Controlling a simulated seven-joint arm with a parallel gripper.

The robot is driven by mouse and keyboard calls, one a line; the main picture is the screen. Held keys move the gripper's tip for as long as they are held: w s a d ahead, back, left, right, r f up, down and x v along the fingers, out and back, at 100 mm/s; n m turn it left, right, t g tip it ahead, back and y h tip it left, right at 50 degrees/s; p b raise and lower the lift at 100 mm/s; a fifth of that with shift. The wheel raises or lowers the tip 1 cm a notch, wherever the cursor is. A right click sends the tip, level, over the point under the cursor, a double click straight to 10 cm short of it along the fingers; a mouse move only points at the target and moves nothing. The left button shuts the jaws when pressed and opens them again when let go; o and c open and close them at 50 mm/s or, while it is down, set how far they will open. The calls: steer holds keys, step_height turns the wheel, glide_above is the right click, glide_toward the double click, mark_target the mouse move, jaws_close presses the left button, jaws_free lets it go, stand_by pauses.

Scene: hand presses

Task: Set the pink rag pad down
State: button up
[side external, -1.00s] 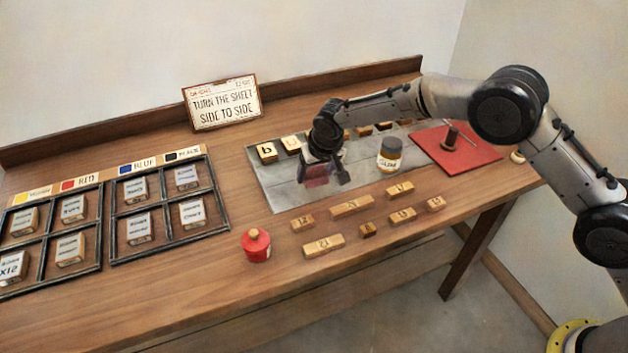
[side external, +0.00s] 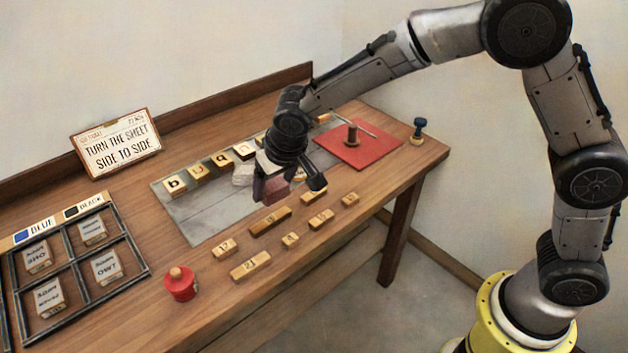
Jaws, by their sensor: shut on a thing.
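The pink rag pad (side external: 274,190) is held low in my gripper (side external: 288,186), over the front edge of the grey slab (side external: 200,222).
Letter blocks (side external: 198,173) line the slab's back, with a pale block (side external: 243,174) before them. Numbered wooden blocks (side external: 270,222) lie in front. A red mat (side external: 374,150), dark-handled stamp (side external: 418,132), red knobbed pot (side external: 180,284) and divided tray (side external: 128,265) stand around.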

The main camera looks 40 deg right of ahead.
steer(key=s+d+m, duration=0.1)
steer(key=s+d, duration=0.4)
steer(key=d, duration=0.3)
steer(key=s+d+m+h, duration=0.1)
steer(key=s+d+m, duration=0.1)
steer(key=s+d, duration=0.5)
steer(key=s+d+m, duration=0.1)
steer(key=s+d, duration=0.2)
steer(key=d, duration=0.7)
glide_above(364, 181)
steer(key=s, duration=0.2)
steer(key=shift+h, duration=0.3)
steer(key=f, duration=0.9)
steer(key=shift+w+a+f, duration=0.15)
steer(key=shift+a+f, duration=0.1)
steer(key=shift+a, duration=0.05)
steer(key=shift+w+f, duration=0.2)
steer(key=shift+f, duration=1.55)
steer(key=shift+f, duration=0.1)
steer(key=o, duration=1.3)
